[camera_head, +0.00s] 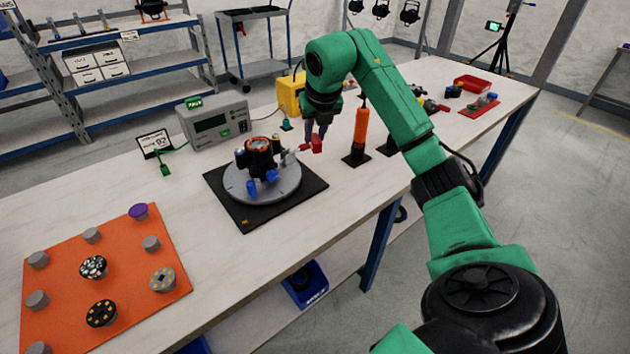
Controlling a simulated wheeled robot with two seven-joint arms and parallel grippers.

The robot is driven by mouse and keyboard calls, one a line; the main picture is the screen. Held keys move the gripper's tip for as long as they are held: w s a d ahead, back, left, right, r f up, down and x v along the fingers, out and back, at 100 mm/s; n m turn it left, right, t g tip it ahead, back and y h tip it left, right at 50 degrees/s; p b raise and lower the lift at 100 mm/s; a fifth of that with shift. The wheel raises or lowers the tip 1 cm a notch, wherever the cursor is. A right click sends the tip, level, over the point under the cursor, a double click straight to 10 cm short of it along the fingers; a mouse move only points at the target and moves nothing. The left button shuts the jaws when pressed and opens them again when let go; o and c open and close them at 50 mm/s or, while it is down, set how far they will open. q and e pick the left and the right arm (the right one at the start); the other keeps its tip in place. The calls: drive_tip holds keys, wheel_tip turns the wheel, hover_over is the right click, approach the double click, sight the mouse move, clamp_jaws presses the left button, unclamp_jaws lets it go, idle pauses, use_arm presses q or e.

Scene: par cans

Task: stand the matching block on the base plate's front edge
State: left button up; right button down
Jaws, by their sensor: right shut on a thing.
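My right gripper (312,134) reaches over the bench from the right. It is shut on a small red piece (317,144), which I take for a block, held to the right of the round grey disc (288,191). The disc lies on a black square base plate (240,219). A dark assembly with an orange-ringed top (259,146) stands on the disc, with blue parts (271,176) at its front. The gripper partly hides the red piece, and its gap to the disc is hard to judge. My left gripper is not in view.
An orange board (60,280) with grey pegs and round patterned caps lies at front left. A grey meter box (214,122) and a small sign (154,143) stand behind. An orange-handled tool (360,128) stands upright to the right. The bench (180,203) is bare between board and plate.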

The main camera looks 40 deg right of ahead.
drive_tip(key=f, duration=1.2)
drive_tip(key=shift+s+d+f, duration=0.2)
drive_tip(key=shift+s+f, duration=0.05)
drive_tip(key=shift+d+f, duration=0.1)
drive_tip(key=shift+f, duration=0.15)
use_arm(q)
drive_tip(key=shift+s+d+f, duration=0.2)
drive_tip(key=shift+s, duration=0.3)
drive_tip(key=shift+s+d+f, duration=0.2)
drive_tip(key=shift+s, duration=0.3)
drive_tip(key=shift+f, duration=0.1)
use_arm(e)
drive_tip(key=shift+f, duration=0.1)
drive_tip(key=c, duration=0.7)
unclamp_jaws()
drive_tip(key=shift+b, duration=0.3)
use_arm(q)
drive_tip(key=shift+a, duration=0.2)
